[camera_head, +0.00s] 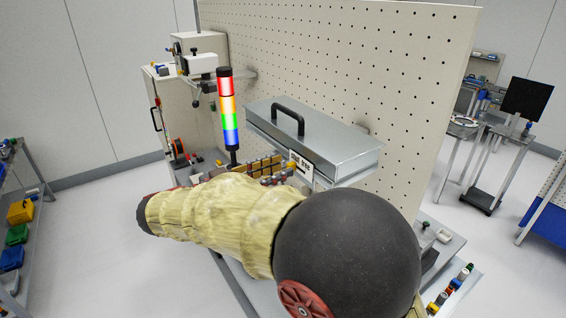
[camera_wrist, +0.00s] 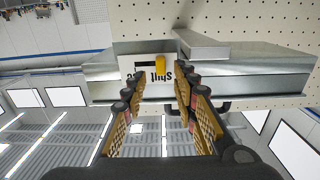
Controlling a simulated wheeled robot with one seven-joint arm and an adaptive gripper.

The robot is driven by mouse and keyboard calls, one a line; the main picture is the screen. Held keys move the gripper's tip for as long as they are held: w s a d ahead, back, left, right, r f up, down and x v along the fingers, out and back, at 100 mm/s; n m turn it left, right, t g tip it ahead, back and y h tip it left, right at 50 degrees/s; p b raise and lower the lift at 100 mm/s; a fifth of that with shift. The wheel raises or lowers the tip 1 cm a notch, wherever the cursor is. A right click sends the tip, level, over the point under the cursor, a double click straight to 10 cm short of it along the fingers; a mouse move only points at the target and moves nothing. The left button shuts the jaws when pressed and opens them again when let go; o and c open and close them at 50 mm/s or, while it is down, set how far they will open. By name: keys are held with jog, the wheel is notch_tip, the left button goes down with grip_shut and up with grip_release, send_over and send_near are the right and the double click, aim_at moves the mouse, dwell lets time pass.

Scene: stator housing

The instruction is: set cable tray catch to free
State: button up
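The cable tray (camera_head: 330,142) is a long grey metal box with a black handle on the pegboard. Its front end carries a white label plate (camera_wrist: 128,64), upside down in the wrist view, with a dark slot and the words "shut" and a partly hidden "free". The yellow catch (camera_wrist: 160,63) stands at the slot's right end in that view, by "shut". In the head view the catch (camera_head: 292,165) is small. My gripper (camera_wrist: 158,76) is open, its fingers pointing at the plate, one either side of the catch. Contact cannot be told.
A signal tower (camera_head: 227,115) with red, orange, green and blue bands stands just left of the tray. The pegboard (camera_head: 400,70) rises behind. A black handle (camera_head: 288,118) sits on the tray's top. My arm hides much of the bench.

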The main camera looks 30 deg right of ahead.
jog(key=shift+w+d, duration=0.1)
jog(key=shift+d, duration=0.9)
jog(key=shift+c, duration=1.2)
grip_shut()
